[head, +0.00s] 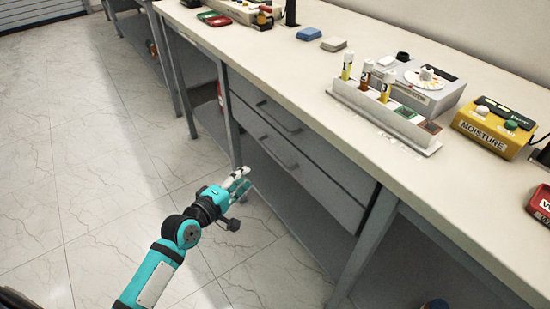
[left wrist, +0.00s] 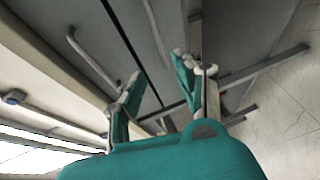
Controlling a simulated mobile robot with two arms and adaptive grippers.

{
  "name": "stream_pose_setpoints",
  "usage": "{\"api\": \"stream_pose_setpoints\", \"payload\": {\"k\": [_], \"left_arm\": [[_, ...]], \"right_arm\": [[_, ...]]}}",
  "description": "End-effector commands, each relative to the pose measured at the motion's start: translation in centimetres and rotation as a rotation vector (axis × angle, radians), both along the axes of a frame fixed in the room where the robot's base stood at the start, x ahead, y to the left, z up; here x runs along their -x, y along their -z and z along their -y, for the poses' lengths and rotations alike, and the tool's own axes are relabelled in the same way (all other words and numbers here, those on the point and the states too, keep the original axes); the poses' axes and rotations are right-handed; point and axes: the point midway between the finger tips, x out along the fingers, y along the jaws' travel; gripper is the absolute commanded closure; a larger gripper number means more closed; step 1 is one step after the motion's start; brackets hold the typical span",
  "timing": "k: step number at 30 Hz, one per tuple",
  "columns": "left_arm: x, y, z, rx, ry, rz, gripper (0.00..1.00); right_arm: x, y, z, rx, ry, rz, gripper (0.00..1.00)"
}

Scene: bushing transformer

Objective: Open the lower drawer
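The lower drawer (head: 310,182) is a grey front under the bench. It looks shut, level with the upper drawer, with a bar handle (head: 278,153). The upper drawer (head: 300,132) is above it, also shut, with its own handle (head: 278,116). My left gripper (head: 240,184) is in front of and below the lower drawer's handle, apart from it. In the left wrist view its fingers (left wrist: 162,88) are spread with nothing between them. There the lower drawer's handle (left wrist: 157,35) lies beyond the fingertips, and the upper handle (left wrist: 90,57) is to the left. My right gripper is not in view.
The pale worktop (head: 300,65) overhangs the drawers. On it are a rack with numbered tubes (head: 385,117) and a yellow moisture meter (head: 494,127). Grey bench legs (head: 363,245) stand beside the drawers. The tiled floor (head: 90,150) to the left is clear.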

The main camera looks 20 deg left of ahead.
Motion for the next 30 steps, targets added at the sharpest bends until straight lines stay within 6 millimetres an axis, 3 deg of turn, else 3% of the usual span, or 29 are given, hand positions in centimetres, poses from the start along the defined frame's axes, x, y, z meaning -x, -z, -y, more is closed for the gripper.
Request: {"api": "stream_pose_setpoints", "payload": {"k": [8, 18, 24, 30], "left_arm": [[-5.9, 1.2, 1.6, -0.001, 0.0, 0.004, 0.66], [-12.2, 2.6, 3.3, -0.004, 0.001, 0.0, 0.66], [-14.1, 2.9, 3.8, -0.004, 0.001, 0.0, 0.66], [-14.5, 2.9, 3.9, -0.004, 0.001, 0.0, 0.66]], "right_arm": [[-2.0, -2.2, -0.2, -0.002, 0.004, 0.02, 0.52], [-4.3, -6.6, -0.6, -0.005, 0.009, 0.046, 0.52], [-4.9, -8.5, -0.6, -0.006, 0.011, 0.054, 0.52], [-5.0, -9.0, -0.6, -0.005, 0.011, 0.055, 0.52]]}}
